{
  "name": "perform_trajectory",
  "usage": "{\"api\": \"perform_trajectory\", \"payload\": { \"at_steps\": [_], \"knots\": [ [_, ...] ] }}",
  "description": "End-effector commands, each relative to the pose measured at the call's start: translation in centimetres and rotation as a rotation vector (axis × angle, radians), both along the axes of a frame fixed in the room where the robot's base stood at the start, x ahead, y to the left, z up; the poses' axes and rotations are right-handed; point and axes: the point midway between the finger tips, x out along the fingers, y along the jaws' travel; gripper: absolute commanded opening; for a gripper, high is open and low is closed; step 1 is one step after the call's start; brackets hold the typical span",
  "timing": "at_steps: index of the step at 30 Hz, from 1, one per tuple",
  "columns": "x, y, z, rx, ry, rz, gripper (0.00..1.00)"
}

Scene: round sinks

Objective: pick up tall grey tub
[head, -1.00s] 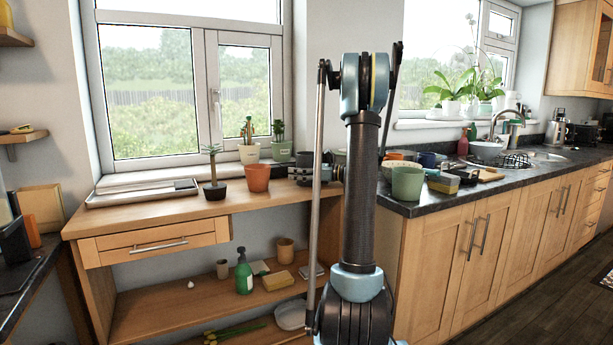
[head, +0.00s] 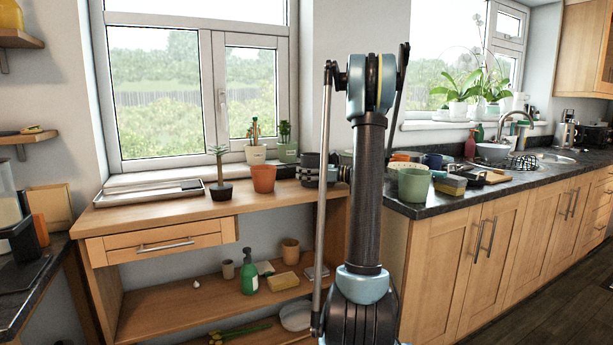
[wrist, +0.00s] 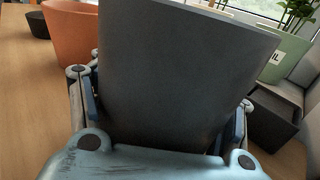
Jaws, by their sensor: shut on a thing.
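The tall grey tub (wrist: 185,75) is dark grey with a wide rim, and fills the middle of the wrist view. My gripper (wrist: 165,102) is shut on it, with a finger against each side. In the head view the tub (head: 310,160) shows small and dark at the right end of the wooden bench, just left of my arm. My arm hides part of this area. I cannot tell whether its base touches the bench.
An orange pot (wrist: 70,35) stands left of the tub. A pale green plant pot (wrist: 283,58) and a dark box (wrist: 272,118) are close on its right. The wooden bench (head: 165,224) has free room at its front left. A dark counter (head: 450,203) is at the right.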

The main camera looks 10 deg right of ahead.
Motion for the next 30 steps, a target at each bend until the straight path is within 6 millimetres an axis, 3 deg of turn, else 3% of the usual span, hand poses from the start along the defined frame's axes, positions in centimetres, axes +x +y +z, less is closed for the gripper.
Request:
{"api": "perform_trajectory", "payload": {
  "at_steps": [11,30],
  "knots": [
    [0.0,0.0,1.2,0.001,0.0,0.0,0.28],
    [0.0,0.0,6.6,0.001,0.0,0.0,0.26]
  ]
}}
